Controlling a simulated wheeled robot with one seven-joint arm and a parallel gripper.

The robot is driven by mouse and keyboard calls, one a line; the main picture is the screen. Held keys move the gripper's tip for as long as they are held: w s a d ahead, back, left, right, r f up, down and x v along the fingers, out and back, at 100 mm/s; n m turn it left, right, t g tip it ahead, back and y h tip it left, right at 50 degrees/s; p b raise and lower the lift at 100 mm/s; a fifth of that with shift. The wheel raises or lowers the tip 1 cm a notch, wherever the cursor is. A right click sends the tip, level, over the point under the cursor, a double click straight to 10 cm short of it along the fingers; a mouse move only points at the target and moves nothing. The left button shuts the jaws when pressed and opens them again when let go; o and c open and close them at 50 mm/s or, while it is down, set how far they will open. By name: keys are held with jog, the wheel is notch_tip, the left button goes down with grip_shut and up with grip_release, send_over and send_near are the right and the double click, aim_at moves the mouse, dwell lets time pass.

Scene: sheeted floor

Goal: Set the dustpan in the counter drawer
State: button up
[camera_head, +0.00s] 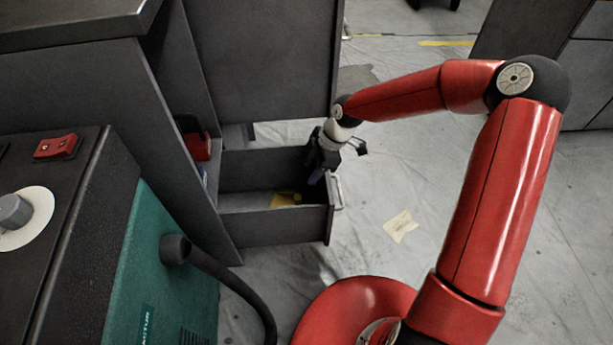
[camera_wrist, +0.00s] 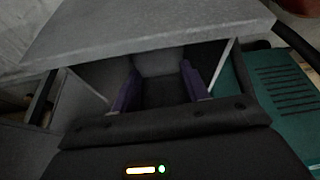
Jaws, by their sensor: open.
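The counter drawer (camera_head: 275,224) is pulled open below the dark counter in the head view. My gripper (camera_head: 315,177) is at the drawer's outer end, pointing down by its front panel. In the wrist view, my gripper's two purple fingers (camera_wrist: 160,85) stand wide apart with nothing visible between them. A yellow piece (camera_head: 286,199) lies on the drawer floor; I cannot tell whether it is the dustpan. No other dustpan can be made out. My gripper hides part of the drawer's outer end.
A red object (camera_head: 198,145) sits in the counter's opening beside the drawer. A teal machine (camera_head: 150,270) with a black hose stands at the near left. A pale scrap (camera_head: 400,226) lies on the sheeted floor, right of the drawer. The floor around it is mostly clear.

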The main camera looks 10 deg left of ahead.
jog(key=shift+d+r, duration=0.15)
jog(key=shift+r, duration=0.2)
jog(key=s+d+r+m+t+h, duration=0.25)
jog(key=d+r+m, duration=0.25)
jog(key=d+r, duration=0.25)
jog(key=s+d+r+m+t+h, duration=0.1)
jog(key=s+d+r+m+h, duration=0.3)
jog(key=d+r, duration=0.35)
jog(key=s+d+r+m+t+y, duration=0.2)
jog(key=s+d+r+m, duration=0.4)
jog(key=s+r+m, duration=0.5)
jog(key=s+m+t, duration=0.1)
jog(key=s, duration=0.3)
jog(key=shift+r+m, duration=0.2)
jog(key=shift+m, duration=0.1)
jog(key=shift+t, duration=0.25)
